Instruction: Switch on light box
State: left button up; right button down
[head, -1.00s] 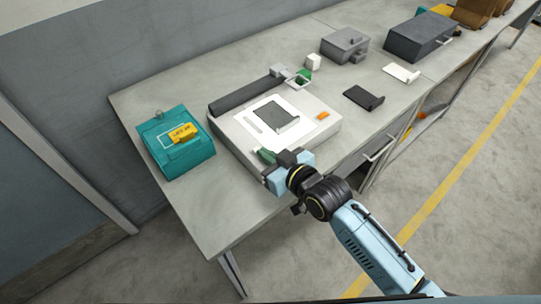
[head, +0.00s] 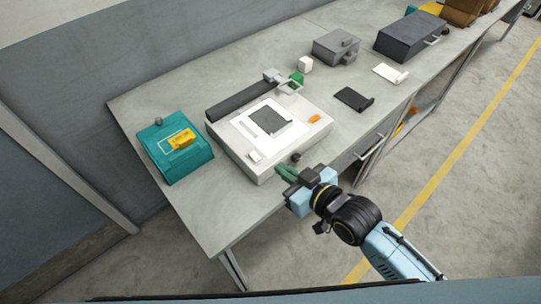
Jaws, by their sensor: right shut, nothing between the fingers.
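The light box (head: 228,147) is a pale grey box on the workbench with a bright white top panel (head: 243,121). A dark square plate (head: 269,121) lies on the panel. A small white block (head: 254,156) sits at its near left, an orange piece (head: 314,119) at its right, and a dark round knob (head: 295,157) by the near right edge. My right gripper (head: 283,172) has green fingertips, shut and empty, just off the box's near side and close to the knob. I cannot tell whether it touches. My left gripper is not in view.
A teal case (head: 176,160) with a yellow label stands left of the light box. A dark tray-like piece (head: 353,99), a white piece (head: 389,74), a grey box (head: 337,47) and a dark box (head: 409,37) stand to the right. The bench's near left corner is clear.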

jog(key=shift+f+v, duration=0.15)
jog(key=shift+v, duration=0.5)
jog(key=shift+f+v, duration=0.15)
jog(key=shift+v, duration=0.5)
jog(key=s+d+f+m+g+h+b, duration=0.15)
jog(key=d+f, duration=0.25)
jog(key=f, duration=0.6)
jog(key=s+d+f+m+g+h, duration=0.1)
jog(key=s+d+f+h, duration=0.2)
jog(key=f, duration=0.6)
jog(key=s+d+f+m+g+h+b, duration=0.15)
jog(key=d+f, duration=0.35)
jog(key=f, duration=0.5)
jog(key=s+d+f+g+h, duration=0.1)
jog(key=s+d+f+g, duration=0.1)
jog(key=s+f, duration=0.4)
jog(key=s+d+f+g+h+b, duration=0.1)
jog(key=s+f+g, duration=0.1)
jog(key=s+f, duration=0.5)
jog(key=s+d+f+m+g+b, duration=0.1)
jog(key=s+f, duration=0.5)
jog(key=s, duration=0.9)
jog(key=shift+s+d+f+g+h, duration=0.2)
jog(key=shift+d+g+h, duration=0.2)
jog(key=shift+d+g, duration=0.4)
